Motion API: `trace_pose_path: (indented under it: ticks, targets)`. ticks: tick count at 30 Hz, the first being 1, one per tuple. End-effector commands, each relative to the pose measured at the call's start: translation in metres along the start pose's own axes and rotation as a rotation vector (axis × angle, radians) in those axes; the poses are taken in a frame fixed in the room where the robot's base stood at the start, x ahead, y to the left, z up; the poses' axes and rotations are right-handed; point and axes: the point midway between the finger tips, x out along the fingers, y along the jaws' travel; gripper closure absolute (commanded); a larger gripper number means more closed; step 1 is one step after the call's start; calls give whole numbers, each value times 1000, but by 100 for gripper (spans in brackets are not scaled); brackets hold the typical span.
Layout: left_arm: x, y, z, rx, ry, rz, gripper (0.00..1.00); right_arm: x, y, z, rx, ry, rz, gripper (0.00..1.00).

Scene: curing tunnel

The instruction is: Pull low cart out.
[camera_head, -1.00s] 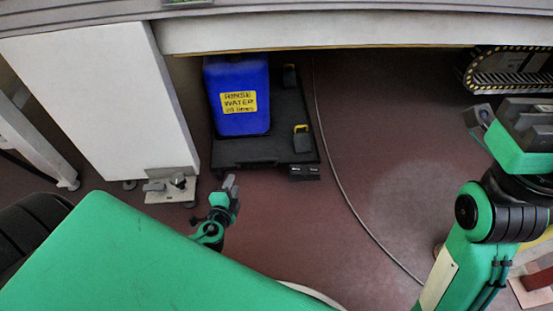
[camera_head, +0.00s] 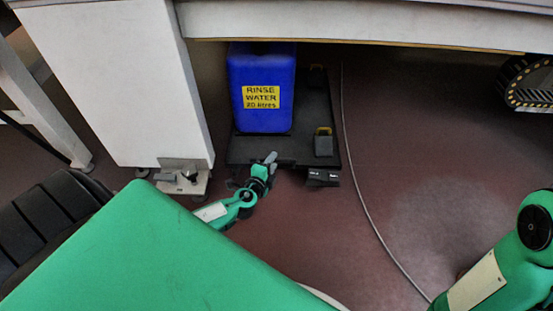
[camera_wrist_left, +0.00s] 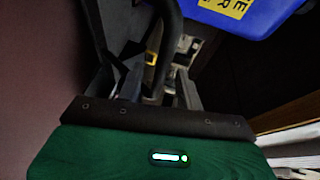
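The low cart (camera_head: 301,150) is a flat black platform on the floor under the bench. A blue jerry can (camera_head: 262,115) labelled "RINSE WATER 20 litres" stands on its left part. My left gripper (camera_head: 270,158) is at the cart's near edge. In the left wrist view, its fingers (camera_wrist_left: 160,88) are apart, with a dark curved bar (camera_wrist_left: 170,40) of the cart running between them. Gaps show beside the bar, so the fingers look open around it. My right gripper is out of view; only part of that arm shows at the lower right.
A white bench leg (camera_head: 125,85) with a metal foot plate (camera_head: 182,178) stands left of the cart. The white bench edge (camera_head: 350,22) overhangs the cart. A thin cable (camera_head: 372,220) lies along the floor to its right. The floor (camera_head: 300,235) in front is clear.

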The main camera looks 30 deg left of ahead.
Motion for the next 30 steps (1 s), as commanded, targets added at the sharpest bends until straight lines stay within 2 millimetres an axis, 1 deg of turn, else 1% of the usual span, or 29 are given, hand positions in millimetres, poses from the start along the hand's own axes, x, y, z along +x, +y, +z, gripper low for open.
trace_pose_path:
  ticks: [1,3,9,13,20,21,23,24,26,30]
  targets:
    - [10,1,0,2,0,-3,64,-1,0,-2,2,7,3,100]
    - [19,1,0,0,-1,-2,64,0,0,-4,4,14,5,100]
    - [36,0,0,-1,-1,-1,64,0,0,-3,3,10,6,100]
    - [40,0,0,0,-1,-1,64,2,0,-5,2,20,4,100]
    - [40,0,0,0,-1,0,64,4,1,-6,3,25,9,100]
    - [40,0,0,0,-1,0,68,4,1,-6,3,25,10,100]
    - [40,0,0,0,-1,0,80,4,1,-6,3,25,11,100]
    - [40,0,0,0,-1,0,87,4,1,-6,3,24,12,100]
    - [40,0,0,0,-1,0,99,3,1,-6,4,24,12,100]
    - [40,0,0,0,-1,0,100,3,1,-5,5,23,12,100]
